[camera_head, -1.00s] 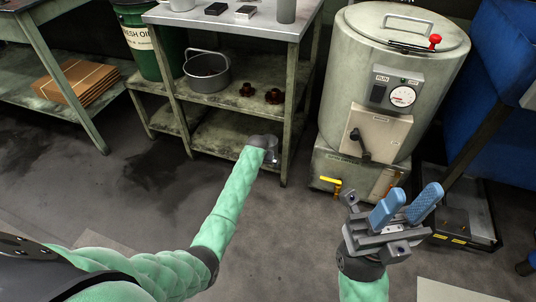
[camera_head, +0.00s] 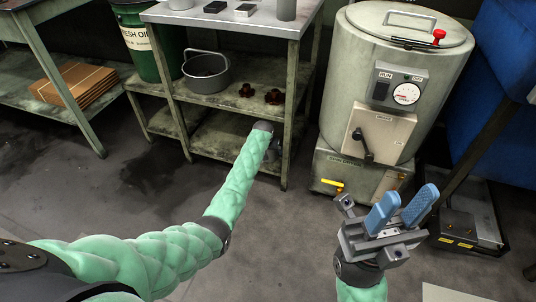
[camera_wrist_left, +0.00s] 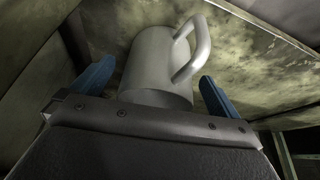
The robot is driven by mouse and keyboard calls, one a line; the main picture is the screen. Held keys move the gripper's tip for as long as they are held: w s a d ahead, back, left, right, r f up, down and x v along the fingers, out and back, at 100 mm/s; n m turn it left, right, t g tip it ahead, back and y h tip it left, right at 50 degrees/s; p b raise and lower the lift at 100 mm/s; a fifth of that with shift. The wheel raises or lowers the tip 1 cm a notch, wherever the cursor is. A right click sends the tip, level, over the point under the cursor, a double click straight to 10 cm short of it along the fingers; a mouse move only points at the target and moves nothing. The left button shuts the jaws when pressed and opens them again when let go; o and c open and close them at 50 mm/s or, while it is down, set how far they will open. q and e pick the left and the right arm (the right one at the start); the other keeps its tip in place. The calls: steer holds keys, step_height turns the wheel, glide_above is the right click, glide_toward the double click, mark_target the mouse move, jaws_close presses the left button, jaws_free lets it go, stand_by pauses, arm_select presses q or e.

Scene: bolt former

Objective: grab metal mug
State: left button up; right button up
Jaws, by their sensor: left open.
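The metal mug (camera_wrist_left: 158,62) is plain light grey with a loop handle on its right side in the left wrist view. It lies between the two blue fingers of my left gripper (camera_wrist_left: 156,75), which are open, with visible space beside each finger. In the head view my left gripper (camera_head: 272,150) reaches to the lower right front of the steel workbench; my forearm hides most of it, and I cannot make out this mug there. My right gripper (camera_head: 401,206) is at the lower right, its blue fingers apart and nothing between them.
The workbench (camera_head: 240,22) has shelves with a grey pot (camera_head: 207,72) and dark red parts (camera_head: 274,96). A round grey tank (camera_head: 385,60) stands to its right. A green oil drum (camera_head: 140,38) is left. The floor in front is clear.

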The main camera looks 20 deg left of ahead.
arm_select(q)
steer(key=shift+w+f+b, duration=0.1)
steer(key=shift+w+b, duration=0.3)
steer(key=shift+w, duration=0.7)
steer(key=shift+w+a+f+b, duration=0.1)
steer(key=shift+w+f+b, duration=0.3)
steer(key=shift+f+b, duration=0.1)
steer(key=c, duration=1.1)
